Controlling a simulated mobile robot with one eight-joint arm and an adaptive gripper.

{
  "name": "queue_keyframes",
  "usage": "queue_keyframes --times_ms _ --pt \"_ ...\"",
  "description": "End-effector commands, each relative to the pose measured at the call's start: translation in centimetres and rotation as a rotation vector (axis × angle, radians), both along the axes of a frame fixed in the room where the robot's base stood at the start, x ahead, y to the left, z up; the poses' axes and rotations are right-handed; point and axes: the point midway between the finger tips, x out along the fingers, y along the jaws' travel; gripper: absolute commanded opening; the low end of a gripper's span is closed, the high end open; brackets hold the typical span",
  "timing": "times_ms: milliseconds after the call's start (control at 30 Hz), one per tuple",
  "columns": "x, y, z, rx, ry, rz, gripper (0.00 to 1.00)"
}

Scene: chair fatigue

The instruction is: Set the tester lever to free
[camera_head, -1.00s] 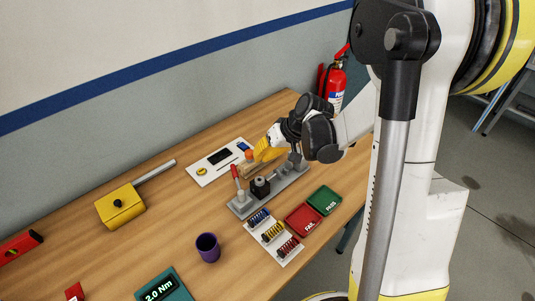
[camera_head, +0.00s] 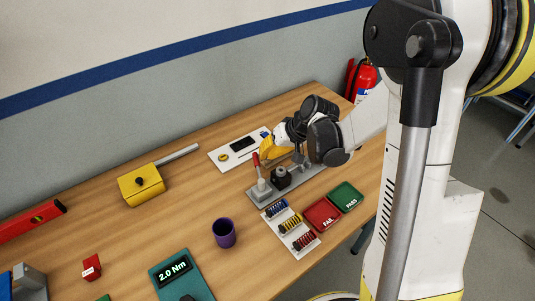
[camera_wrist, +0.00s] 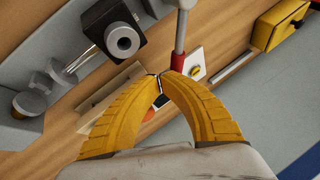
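The tester (camera_head: 310,181) is a long grey base on the wooden bench, with a black round part (camera_head: 280,178) on it. Its lever (camera_head: 256,160) has a red handle on a grey stem and stands nearly upright at the left end. My gripper (camera_head: 264,154) has yellow fingers and is just right of the lever's red handle. In the wrist view the fingertips (camera_wrist: 160,76) meet with almost no gap and hold nothing. The red handle (camera_wrist: 178,62) shows right beside the tips; I cannot tell whether they touch it. The lever's stem runs up out of that view.
A white rack (camera_head: 293,232) of coloured springs, a red FAIL tray (camera_head: 322,214) and a green PASS tray (camera_head: 346,197) lie in front of the tester. A purple cup (camera_head: 224,233) stands left of them. A yellow box (camera_head: 141,186) with a grey bar lies further left.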

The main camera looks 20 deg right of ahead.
Motion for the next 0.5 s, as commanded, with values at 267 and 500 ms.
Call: queue_keyframes --times_ms 267,500 --pt "0.25 0.44 -0.01 0.0 0.0 0.049 0.0" --pt "0.39 0.79 -0.04 -0.001 0.0 0.087 0.0"
